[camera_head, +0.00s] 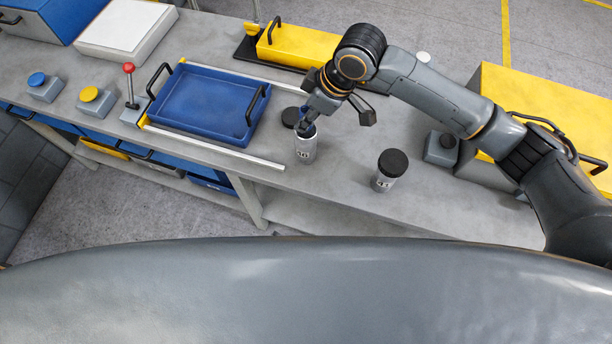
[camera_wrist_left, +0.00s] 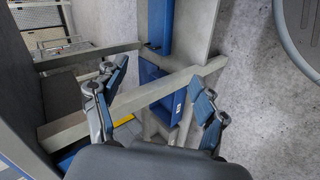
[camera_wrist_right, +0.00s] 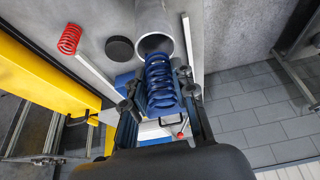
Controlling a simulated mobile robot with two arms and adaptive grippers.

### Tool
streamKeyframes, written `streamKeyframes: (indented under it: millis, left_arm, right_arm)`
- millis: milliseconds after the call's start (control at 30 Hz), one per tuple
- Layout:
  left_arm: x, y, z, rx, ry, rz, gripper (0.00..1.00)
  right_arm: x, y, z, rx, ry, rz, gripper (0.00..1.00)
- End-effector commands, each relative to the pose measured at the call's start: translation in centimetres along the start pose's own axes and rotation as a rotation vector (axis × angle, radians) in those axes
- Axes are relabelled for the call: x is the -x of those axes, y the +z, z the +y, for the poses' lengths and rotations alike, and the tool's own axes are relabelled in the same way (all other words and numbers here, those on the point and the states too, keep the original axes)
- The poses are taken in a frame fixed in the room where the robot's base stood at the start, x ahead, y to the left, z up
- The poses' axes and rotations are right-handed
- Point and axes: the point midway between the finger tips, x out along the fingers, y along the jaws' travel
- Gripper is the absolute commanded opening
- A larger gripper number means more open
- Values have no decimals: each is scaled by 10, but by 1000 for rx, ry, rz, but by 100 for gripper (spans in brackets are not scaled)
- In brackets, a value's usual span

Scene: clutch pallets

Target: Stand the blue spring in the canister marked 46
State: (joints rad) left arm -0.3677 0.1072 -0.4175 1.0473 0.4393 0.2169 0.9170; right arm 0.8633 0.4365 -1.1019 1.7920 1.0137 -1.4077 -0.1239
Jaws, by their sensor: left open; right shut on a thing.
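The blue spring (camera_wrist_right: 160,84) is between the fingers of my right gripper (camera_head: 305,122), which is shut on it. In the right wrist view the spring's far end overlaps the near rim of an open grey canister (camera_wrist_right: 150,42). I cannot tell whether its tip is inside. In the head view this canister (camera_head: 306,152) stands upright on the bench under the gripper; its number is too blurred to read surely. A second canister (camera_head: 382,181) with a black lid stands to its right. My left gripper (camera_wrist_left: 158,82) is open and empty, away from the canisters.
A loose black lid (camera_head: 290,116) lies behind the open canister. A blue tray (camera_head: 207,78) lies to the left, with a pale rail (camera_head: 220,150) along its front. A red spring (camera_wrist_right: 70,38) stands nearby. A grey button box (camera_head: 440,149) is at right. The bench between the canisters is clear.

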Motion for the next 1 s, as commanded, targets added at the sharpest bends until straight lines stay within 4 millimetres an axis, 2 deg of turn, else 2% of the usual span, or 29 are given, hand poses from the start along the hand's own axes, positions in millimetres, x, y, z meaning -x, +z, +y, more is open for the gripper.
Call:
streamKeyframes:
  millis: [33, 100, 300, 400, 500, 600, 700, 800, 1000]
  left_arm:
    - [1, 0, 29, 133, 76, 16, 72]
    - [6, -1, 67, 343, 181, 29, 72]
    - [36, -9, 164, 964, 471, -13, 72]
    - [58, -15, 203, 1276, 600, -70, 72]
    - [79, -22, 232, 1559, 707, -138, 72]
    - [92, -10, 273, 1667, 793, -173, 72]
    - [103, -4, 298, 1750, 846, -190, 72]
    - [110, 0, 312, 1801, 874, -198, 72]
    - [103, -5, 326, 1825, 887, -200, 72]
  right_arm:
    - [0, 0, 0, 0, 0, 0, 5]
    - [0, 0, 0, 0, 0, 0, 5]
    - [0, 0, 0, 0, 0, 0, 5]
    - [0, 0, 0, 0, 0, 0, 5]
    - [0, 0, 0, 0, 0, 0, 5]
    - [0, 0, 0, 0, 0, 0, 5]
    - [0, 0, 0, 0, 0, 0, 5]
    - [0, 0, 0, 0, 0, 0, 5]
    - [0, 0, 0, 0, 0, 0, 5]
